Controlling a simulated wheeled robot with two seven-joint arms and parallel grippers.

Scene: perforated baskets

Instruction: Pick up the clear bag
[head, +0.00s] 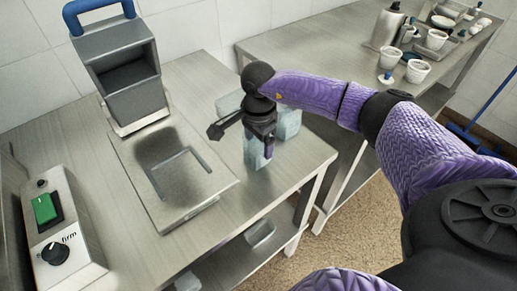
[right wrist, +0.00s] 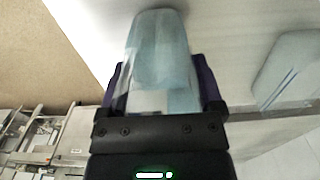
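A clear, pale bluish bag (head: 257,161) stands near the right end of the steel table. My right gripper (head: 259,146) reaches down over it, with its purple fingers at the bag's sides. In the right wrist view the bag (right wrist: 160,48) lies between the widely spread fingers (right wrist: 160,88). Whether the fingers touch it is hard to tell. A second similar bag (head: 288,123) is just right of the gripper and also shows in the right wrist view (right wrist: 290,68). Another pale bag (head: 229,103) is partly hidden behind the gripper. My left gripper is not in view.
A metal sealing machine (head: 120,75) with a blue handle and a flat plate (head: 205,190) is left of the bags. A control box (head: 60,235) with a green switch is at far left. A second table (head: 310,42) holds cups and jars at the back right.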

